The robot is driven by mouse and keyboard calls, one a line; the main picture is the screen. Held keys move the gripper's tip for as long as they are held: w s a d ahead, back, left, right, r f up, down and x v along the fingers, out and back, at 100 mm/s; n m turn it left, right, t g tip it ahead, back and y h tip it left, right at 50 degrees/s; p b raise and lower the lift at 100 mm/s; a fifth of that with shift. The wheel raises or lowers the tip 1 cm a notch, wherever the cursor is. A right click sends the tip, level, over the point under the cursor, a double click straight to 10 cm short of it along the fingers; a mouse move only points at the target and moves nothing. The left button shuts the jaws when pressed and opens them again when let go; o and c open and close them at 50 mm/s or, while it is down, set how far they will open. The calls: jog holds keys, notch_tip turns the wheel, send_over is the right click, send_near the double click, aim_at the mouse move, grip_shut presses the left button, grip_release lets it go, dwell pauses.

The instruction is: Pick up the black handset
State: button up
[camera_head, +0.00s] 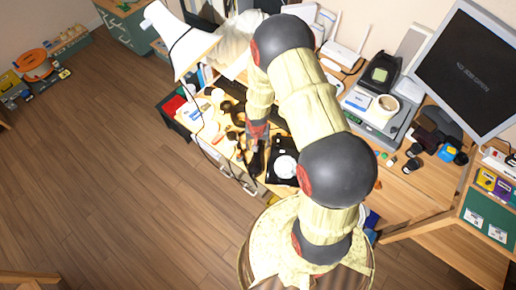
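A black dial phone with a round white dial (285,167) stands on the light wooden desk, just left of my arm's dark elbow joint. A dark elongated shape along its left side, at the desk's front edge, looks like the black handset (256,167). My arm reaches over the desk and bends down, and my gripper (257,148) is at the handset's upper end. The fingers are small and dark against the dark phone. I cannot tell whether they touch the handset or are open or shut. My arm hides part of the desk to the right of the phone.
Small dark and brown items (232,120) crowd the desk left of my gripper. A black keyboard (233,89) lies behind. A white lamp (180,42) leans at the upper left. A monitor (468,68) and a grey scale-like device (378,110) stand right.

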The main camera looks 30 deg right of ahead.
notch_tip(320, 180, down, 2)
jog(key=shift+w+d, duration=0.1)
jog(key=shift+r, duration=0.1)
jog(key=shift+c, duration=0.4)
jog(key=c, duration=1.1)
grip_shut()
